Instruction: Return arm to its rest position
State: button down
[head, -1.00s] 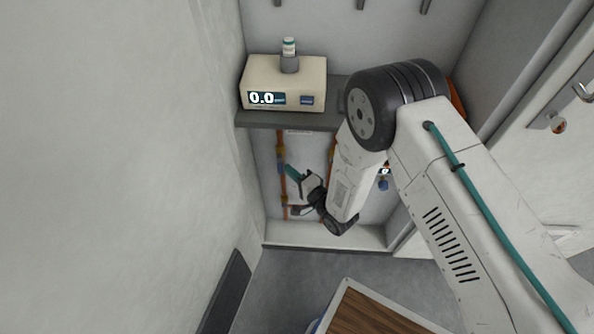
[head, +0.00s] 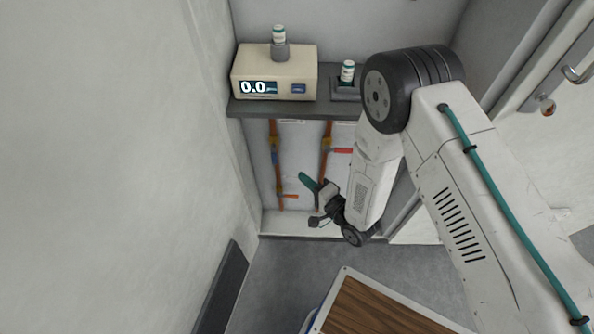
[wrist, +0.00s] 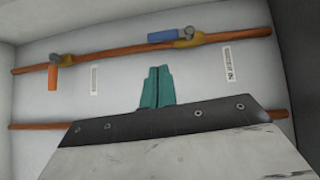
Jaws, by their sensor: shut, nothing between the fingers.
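My gripper (head: 306,179) hangs in front of the pipe recess under the shelf, left of and below the black elbow joint of my arm. Its teal fingers point up and to the left in the head view. In the wrist view the two teal fingers (wrist: 156,87) lie together with nothing between them. They overlap the wall between the two copper pipes in that view; I cannot tell the exact gap to the wall. My arm is bent, reaching in from the lower right.
A beige meter (head: 275,72) reading 0.0 stands on a grey shelf (head: 270,110) with a vial (head: 279,34) on top and another vial (head: 347,70) beside it. Copper pipes (head: 326,140) carry valves with a red handle (head: 341,150) and a blue handle (wrist: 168,36). A wood-topped surface (head: 380,312) is below.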

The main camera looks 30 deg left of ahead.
jog(key=shift+s+d, duration=0.2)
jog(key=shift+d, duration=0.3)
